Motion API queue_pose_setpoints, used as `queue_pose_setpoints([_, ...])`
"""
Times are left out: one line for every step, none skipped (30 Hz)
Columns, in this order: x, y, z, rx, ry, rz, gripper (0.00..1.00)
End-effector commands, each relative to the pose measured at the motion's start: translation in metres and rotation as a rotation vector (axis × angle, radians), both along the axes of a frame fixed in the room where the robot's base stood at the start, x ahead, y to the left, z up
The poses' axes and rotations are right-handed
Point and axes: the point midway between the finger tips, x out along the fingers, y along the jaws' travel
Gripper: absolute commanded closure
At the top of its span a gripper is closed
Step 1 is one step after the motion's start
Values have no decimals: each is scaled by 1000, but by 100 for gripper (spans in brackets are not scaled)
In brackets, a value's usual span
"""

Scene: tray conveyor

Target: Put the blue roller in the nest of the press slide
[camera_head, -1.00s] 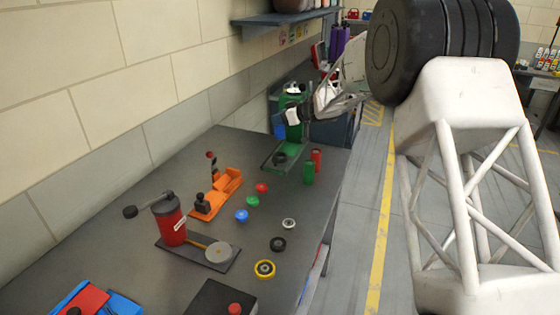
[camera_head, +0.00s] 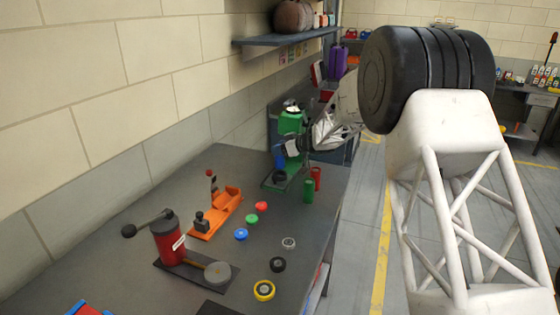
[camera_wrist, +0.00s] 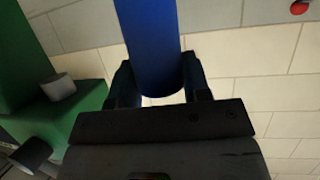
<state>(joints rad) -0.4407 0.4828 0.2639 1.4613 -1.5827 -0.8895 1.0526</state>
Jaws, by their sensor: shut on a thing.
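The blue roller (camera_head: 279,157) is held upright or nearly so by my gripper (camera_head: 287,150) at the green press (camera_head: 290,122). In the head view it appears just above the dark round piece (camera_head: 279,177) on the press's green base (camera_head: 268,186), which may be the nest. I cannot tell whether they touch. In the wrist view the blue roller (camera_wrist: 155,40) sits between my two dark fingers (camera_wrist: 160,85), which are shut on it. The green press body (camera_wrist: 85,130) shows at left there, with a grey knob (camera_wrist: 58,87).
A green roller (camera_head: 309,191) and a red roller (camera_head: 316,177) stand right of the press. An orange fixture (camera_head: 226,203), a red lever device (camera_head: 168,238) and several coloured discs are on the nearer bench. A shelf (camera_head: 285,39) hangs above.

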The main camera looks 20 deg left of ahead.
Motion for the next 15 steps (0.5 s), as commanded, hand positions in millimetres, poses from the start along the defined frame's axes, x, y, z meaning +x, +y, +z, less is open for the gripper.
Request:
queue_pose_setpoints([0,0,1,0,-1,0,87])
queue_pose_setpoints([0,0,1,0,0,0,87])
queue_pose_setpoints([0,0,1,0,0,0,87])
queue_pose_setpoints([0,0,1,0,0,0,87])
queue_pose_setpoints([0,0,1,0,0,0,87])
queue_pose_setpoints([0,0,0,0,0,0,87])
queue_pose_setpoints([0,0,-1,0,0,0,87])
queue_pose_setpoints([0,0,-3,0,0,0,87])
queue_pose_setpoints([0,0,-5,0,1,0,87])
queue_pose_setpoints([0,0,-8,-1,1,1,87])
queue_pose_setpoints([0,0,-11,-1,1,1,87])
queue_pose_setpoints([0,0,-15,-1,1,1,87])
queue_pose_setpoints([0,0,-19,-1,1,1,87])
queue_pose_setpoints([0,0,-23,-1,2,0,87])
queue_pose_setpoints([0,0,-29,-1,3,0,87])
